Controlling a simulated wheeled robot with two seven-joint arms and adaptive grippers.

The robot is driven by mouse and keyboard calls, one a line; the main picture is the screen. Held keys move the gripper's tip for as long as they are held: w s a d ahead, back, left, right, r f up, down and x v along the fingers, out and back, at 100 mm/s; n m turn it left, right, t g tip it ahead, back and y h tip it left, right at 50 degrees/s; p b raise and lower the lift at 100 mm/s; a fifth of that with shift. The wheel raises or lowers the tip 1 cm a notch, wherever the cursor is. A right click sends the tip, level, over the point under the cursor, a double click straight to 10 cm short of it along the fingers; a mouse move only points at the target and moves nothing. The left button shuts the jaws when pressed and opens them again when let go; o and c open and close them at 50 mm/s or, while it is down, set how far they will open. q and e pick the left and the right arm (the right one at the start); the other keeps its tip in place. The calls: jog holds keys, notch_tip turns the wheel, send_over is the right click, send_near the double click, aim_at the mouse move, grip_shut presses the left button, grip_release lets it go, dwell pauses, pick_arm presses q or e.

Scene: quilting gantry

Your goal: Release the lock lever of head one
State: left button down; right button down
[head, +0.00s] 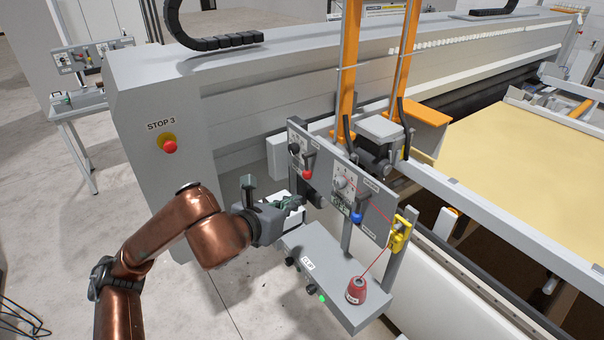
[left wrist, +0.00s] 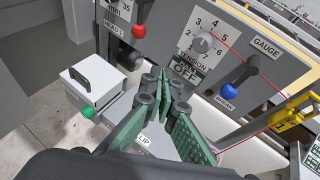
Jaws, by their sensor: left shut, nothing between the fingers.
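A grey panel (head: 327,189) on the machine carries a lever with a red knob (head: 307,174). In the left wrist view, the red knob (left wrist: 138,59) hangs beside a label that seems to read HEAD 1. A second lever with a blue knob (head: 357,217) is further right on the panel, below a numbered tension dial (left wrist: 204,43). My left gripper (head: 299,201) is just below and left of the red knob. Its green fingers (left wrist: 166,88) are shut and empty, pointing at the panel and apart from both knobs as far as I can tell. My right gripper is not in view.
A grey shelf (head: 313,257) below the panel bears a red thread cone (head: 356,290); its red thread runs up past a yellow guide (head: 401,232). A white box (left wrist: 97,87) with a black handle stands left of the fingers. A red stop button (head: 170,147) is on the grey cabinet.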

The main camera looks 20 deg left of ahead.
aim_at(306, 171)
pick_arm(q)
jog(key=shift+n+t+y, duration=0.3)
jog(key=shift+n+y, duration=0.2)
jog(key=shift+y, duration=0.3)
jog(key=w+p, duration=0.1)
jog(key=w, duration=0.3)
jog(key=w+a+f+p, duration=0.1)
jog(key=w, duration=0.4)
jog(key=w+a+f+p, duration=0.1)
jog(key=w, duration=0.3)
jog(key=shift+w, duration=0.4)
